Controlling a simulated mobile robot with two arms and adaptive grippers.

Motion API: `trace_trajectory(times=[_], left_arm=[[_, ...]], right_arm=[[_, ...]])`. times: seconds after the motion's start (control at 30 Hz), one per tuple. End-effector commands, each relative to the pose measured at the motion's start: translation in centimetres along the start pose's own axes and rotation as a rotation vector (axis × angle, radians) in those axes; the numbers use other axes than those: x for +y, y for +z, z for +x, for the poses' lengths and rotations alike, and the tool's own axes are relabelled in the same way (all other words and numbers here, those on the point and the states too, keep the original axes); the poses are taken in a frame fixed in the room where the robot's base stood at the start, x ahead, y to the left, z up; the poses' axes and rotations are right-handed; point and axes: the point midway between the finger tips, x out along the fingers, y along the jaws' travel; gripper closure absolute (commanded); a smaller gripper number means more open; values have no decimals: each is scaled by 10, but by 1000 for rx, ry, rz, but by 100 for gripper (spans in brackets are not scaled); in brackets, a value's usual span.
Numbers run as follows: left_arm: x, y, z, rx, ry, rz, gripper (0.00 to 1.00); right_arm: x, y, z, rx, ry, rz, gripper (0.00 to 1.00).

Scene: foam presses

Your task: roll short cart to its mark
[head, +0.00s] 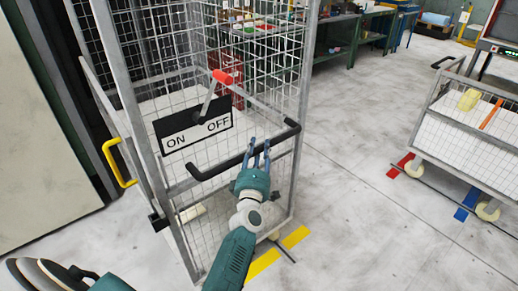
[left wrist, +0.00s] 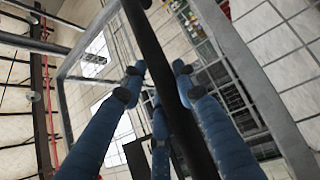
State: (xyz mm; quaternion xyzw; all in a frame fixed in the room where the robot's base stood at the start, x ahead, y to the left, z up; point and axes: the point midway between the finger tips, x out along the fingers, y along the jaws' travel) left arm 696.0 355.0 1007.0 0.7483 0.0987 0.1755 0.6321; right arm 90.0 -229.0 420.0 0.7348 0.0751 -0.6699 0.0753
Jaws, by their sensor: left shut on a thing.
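A tall wire-mesh cage cart (head: 301,130) stands in the middle of the head view, with a black push bar (head: 222,166) across its near side. My left gripper (head: 257,152) is shut on this bar, with blue fingers around it. The bar (left wrist: 150,50) also runs between the fingers (left wrist: 158,80) in the left wrist view. A lower mesh cart (head: 462,137) with a black handle stands apart at the right. Yellow floor marks (head: 263,263) lie by the tall cart's base; red (head: 403,164) and blue (head: 465,205) marks lie by the lower cart. My right gripper is not seen.
An ON/OFF plate (head: 193,124) with a red-tipped lever (head: 222,77) shows at the tall cart's front. A yellow handle (head: 116,163) is close at its left. Work tables (head: 337,55) stand behind. The pale floor between the two carts is clear.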

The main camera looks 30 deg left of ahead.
Motion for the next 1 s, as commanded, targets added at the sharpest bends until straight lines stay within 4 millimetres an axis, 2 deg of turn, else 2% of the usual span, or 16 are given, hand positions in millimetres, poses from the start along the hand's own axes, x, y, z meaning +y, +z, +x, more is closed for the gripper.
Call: trace_trajectory(times=[0.03,0.07,0.17,0.43,0.53,0.8,1.0], left_arm=[[-2,0,-1,0,-4,6,100],[-2,0,-1,0,-4,5,69],[-2,0,-1,0,-4,4,50],[-1,0,-1,1,-1,0,50],[-1,0,-7,0,-1,0,50],[-2,0,-51,0,-4,1,50],[-2,0,-72,0,-3,2,50]], right_arm=[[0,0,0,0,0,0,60],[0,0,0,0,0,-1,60],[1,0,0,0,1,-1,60],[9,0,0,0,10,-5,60],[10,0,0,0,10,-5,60],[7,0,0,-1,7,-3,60],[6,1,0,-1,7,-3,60]])
